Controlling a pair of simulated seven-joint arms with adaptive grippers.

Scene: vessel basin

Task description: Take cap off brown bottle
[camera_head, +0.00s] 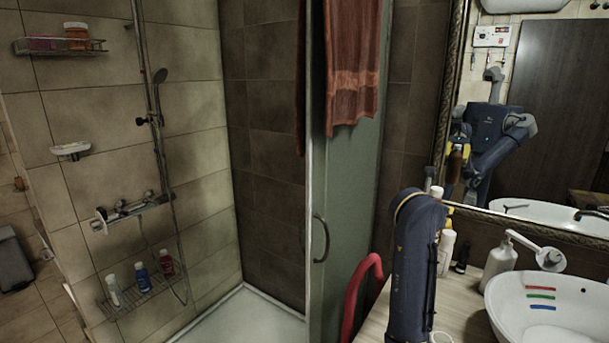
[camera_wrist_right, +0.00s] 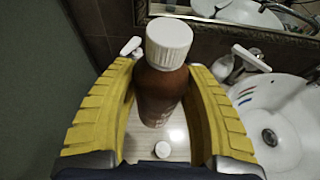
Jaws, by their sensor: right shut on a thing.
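The brown bottle (camera_wrist_right: 158,95) has a ribbed white cap (camera_wrist_right: 169,42) on its top. In the right wrist view it stands between the yellow fingers of my right gripper (camera_wrist_right: 165,105), which is shut on the bottle's body below the cap. In the head view my right arm hides the bottle and gripper from direct sight. The mirror there shows a reflection of a yellow gripper with a brown bottle. My left gripper is in neither view.
A white basin (camera_head: 535,310) with coloured strips is at the right, beside a white soap dispenser (camera_head: 500,262). A small white round object (camera_wrist_right: 162,149) is on the counter below the bottle. The mirror (camera_head: 545,110) is behind; a glass shower door (camera_head: 345,190) is at left.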

